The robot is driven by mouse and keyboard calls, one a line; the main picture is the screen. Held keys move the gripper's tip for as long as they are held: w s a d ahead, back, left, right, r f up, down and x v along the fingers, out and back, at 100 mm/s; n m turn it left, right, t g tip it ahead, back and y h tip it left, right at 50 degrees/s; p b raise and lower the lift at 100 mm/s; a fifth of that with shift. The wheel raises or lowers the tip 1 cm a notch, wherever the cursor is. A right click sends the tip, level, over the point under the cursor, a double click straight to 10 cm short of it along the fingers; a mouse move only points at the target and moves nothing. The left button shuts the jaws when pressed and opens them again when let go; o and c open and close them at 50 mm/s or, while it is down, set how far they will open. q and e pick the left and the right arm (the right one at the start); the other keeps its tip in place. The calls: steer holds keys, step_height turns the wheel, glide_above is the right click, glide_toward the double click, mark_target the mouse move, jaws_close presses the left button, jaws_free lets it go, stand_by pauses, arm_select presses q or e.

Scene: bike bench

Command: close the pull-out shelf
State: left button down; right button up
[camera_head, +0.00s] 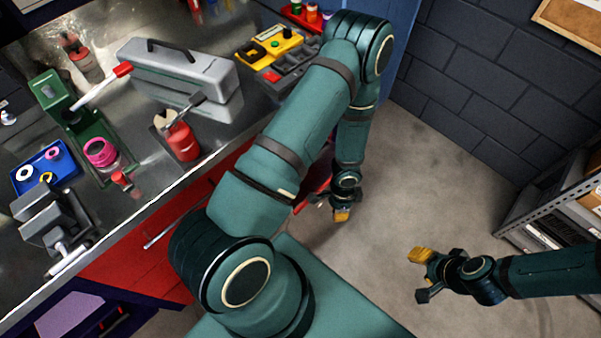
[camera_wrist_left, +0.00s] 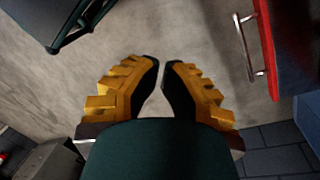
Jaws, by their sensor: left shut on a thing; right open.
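I cannot tell for sure which part is the pull-out shelf. A red front (camera_head: 135,262) with a long silver bar handle shows under the bench, partly hidden by my left arm. A dark purple tray-like surface (camera_head: 38,328) with a lilac panel juts out at the lower left, cut off by the frame. My left gripper (camera_head: 342,214) hangs over the floor; its fingers are together in the left wrist view (camera_wrist_left: 161,66), with nothing visible between them. There, a red panel (camera_wrist_left: 267,50) with a silver handle (camera_wrist_left: 246,48) stands to the right, apart from the fingers. My right gripper (camera_head: 422,275) is open and empty over the floor.
The metal bench top (camera_head: 150,188) holds a grey toolbox (camera_head: 165,75), a red bottle (camera_head: 181,138), a blue tray (camera_head: 62,160) and a vise (camera_head: 52,225). Metal shelving (camera_head: 545,200) stands at the right. The floor (camera_head: 400,185) between is clear.

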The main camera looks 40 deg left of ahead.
arm_select(q)
steer(key=s+a+f+m+g+y+b, duration=0.2)
steer(key=a+f+m+y, duration=0.15)
steer(key=f+y, duration=0.2)
steer(key=w+a+f+m+t+y+b, duration=0.1)
steer(key=w+a+m+t+y+b, duration=0.2)
steer(key=w+a+m+t+y, duration=0.45)
steer(key=a+f+g+y, duration=0.1)
steer(key=a, duration=0.2)
steer(key=a+f+y+b, duration=0.1)
steer(key=a, duration=0.3)
steer(key=w+a+f+n+g+y+b, duration=0.1)
steer(key=a, duration=0.3)
steer(key=shift+w+g, duration=0.1)
steer(key=shift+g, duration=0.25)
steer(key=shift+a, duration=0.4)
